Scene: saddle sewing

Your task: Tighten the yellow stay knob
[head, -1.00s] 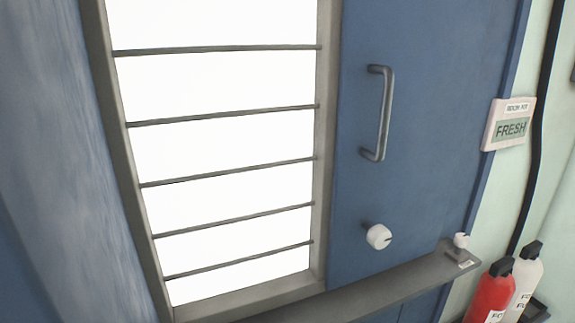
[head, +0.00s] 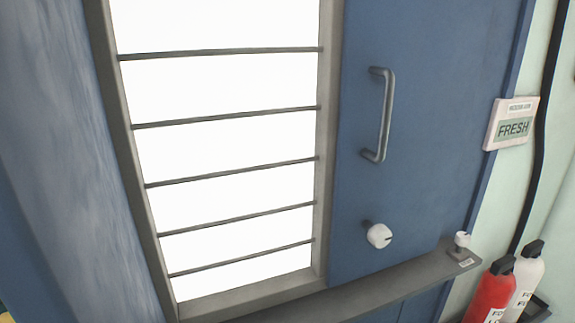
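No yellow stay knob can be made out in the head view. A white round knob (head: 379,236) with a dark mark sits on the blue door (head: 425,130), below a grey bar handle (head: 384,114). A smaller white knob (head: 462,239) stands on a small labelled mount at the right end of the grey ledge (head: 400,281). A small yellow patch (head: 5,318) shows at the bottom left corner; I cannot tell what it is. Neither of my grippers is in view.
A bright window (head: 225,150) with several thin bars fills the middle left. A red bottle (head: 492,293) and a white bottle (head: 526,275) stand at the lower right. A sign reading FRESH (head: 512,125) hangs on the pale wall, beside a black cable (head: 541,130).

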